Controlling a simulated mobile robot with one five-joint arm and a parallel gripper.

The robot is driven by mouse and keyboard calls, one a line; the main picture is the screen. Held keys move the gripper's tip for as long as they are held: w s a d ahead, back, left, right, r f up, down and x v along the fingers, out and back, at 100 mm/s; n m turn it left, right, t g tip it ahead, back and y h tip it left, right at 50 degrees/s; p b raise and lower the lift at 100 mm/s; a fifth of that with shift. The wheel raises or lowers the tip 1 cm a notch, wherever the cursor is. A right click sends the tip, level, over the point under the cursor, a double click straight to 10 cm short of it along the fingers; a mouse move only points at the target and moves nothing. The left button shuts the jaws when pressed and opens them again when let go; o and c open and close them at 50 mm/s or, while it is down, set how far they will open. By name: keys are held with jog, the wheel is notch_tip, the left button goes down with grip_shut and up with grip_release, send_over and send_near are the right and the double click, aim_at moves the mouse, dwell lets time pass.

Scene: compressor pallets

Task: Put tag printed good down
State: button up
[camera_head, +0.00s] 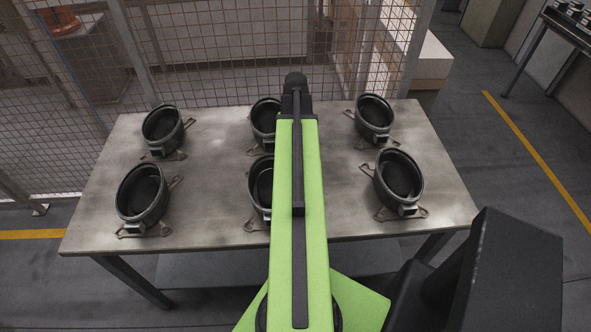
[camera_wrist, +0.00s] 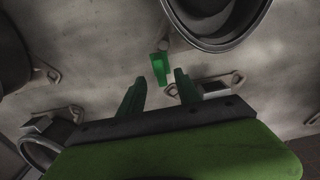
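A small bright green tag (camera_wrist: 159,66) shows in the wrist view, close to the rim and grey fitting of a dark round compressor housing (camera_wrist: 213,22). I cannot read any print on it, nor tell whether it rests on the table or touches the housing. My gripper (camera_wrist: 160,84) has two dark green fingers spread apart, with the tag between and just beyond their tips. A gap shows on both sides of the tag. In the head view, my arm hides the gripper and the tag.
Several dark housings on metal brackets stand in two rows on a metal table (camera_head: 215,170). One front-middle housing (camera_head: 260,185) is partly behind my arm. A wire mesh fence (camera_head: 230,45) runs behind the table. Bare tabletop lies between the housings.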

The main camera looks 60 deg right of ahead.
notch_tip(320, 180, down, 6)
jog(key=b, duration=0.5)
jog(key=shift+r, duration=0.3)
grip_shut()
